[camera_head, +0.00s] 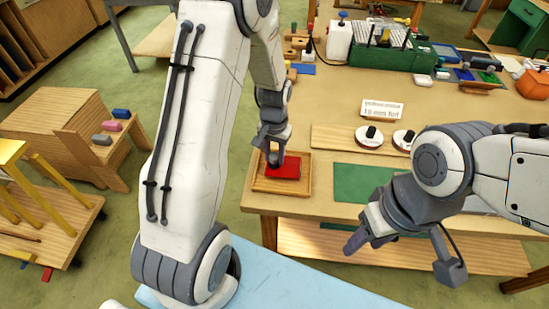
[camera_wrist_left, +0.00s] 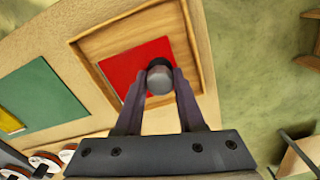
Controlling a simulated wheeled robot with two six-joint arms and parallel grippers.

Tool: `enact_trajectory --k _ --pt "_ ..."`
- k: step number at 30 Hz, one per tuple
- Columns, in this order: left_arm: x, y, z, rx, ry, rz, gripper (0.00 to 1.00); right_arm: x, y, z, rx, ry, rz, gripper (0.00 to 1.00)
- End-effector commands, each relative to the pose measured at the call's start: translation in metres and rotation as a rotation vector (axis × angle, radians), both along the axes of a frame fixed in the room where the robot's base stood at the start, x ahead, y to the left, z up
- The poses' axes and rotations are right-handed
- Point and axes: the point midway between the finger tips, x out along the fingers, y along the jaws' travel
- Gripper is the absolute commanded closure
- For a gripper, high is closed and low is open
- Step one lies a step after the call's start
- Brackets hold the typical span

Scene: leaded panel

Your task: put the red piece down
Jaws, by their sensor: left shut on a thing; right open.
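The red piece (camera_head: 283,168) is a flat red square with a dark grey knob (camera_wrist_left: 159,78). It is within the outline of a shallow wooden tray (camera_head: 283,189), and also shows in the left wrist view (camera_wrist_left: 118,70). I cannot tell whether it touches the tray floor. My left gripper (camera_head: 274,158) is shut on the knob, with its two fingers on either side of it. The tray rim (camera_wrist_left: 196,45) surrounds the piece in the left wrist view. My right gripper (camera_head: 368,238) is open and empty, in front of the table's front edge.
A green mat (camera_head: 362,183) lies right of the tray; a yellow piece (camera_wrist_left: 8,122) shows at its edge in the wrist view. A green box (camera_head: 390,56) is further back.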

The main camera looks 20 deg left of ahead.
Motion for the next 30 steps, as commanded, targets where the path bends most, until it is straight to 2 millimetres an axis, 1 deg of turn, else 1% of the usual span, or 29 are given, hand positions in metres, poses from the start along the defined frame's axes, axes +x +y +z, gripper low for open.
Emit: enact_trajectory --k 1,5,16,17,18,19,27,30 --pt "-0.001 0.000 -0.007 0.000 0.006 0.000 1.00 0.000 0.000 0.005 0.000 0.000 0.000 0.50" --pt "0.000 0.000 -0.020 0.000 0.002 0.000 1.00 0.000 0.000 0.007 0.000 0.000 0.000 0.50" --pt "0.001 0.000 -0.025 0.000 -0.001 0.000 1.00 0.000 0.000 0.004 0.000 0.000 0.000 0.50" --pt "0.001 -0.001 -0.026 0.000 0.000 0.000 0.58 0.000 0.000 0.004 0.000 0.000 0.000 0.50" --pt "0.001 0.000 -0.025 0.000 -0.001 0.000 0.43 0.000 0.000 0.005 0.000 0.000 0.000 0.50" --pt "0.001 0.000 -0.025 0.000 0.000 0.000 0.32 0.000 0.000 0.005 0.000 0.000 0.000 0.50" --pt "0.000 -0.001 -0.024 0.000 0.000 0.001 0.32 0.000 0.000 0.005 0.000 0.000 0.000 0.50" --pt "0.001 0.000 -0.020 0.000 -0.001 0.001 0.32 0.000 0.000 0.008 0.000 0.000 0.000 0.50"
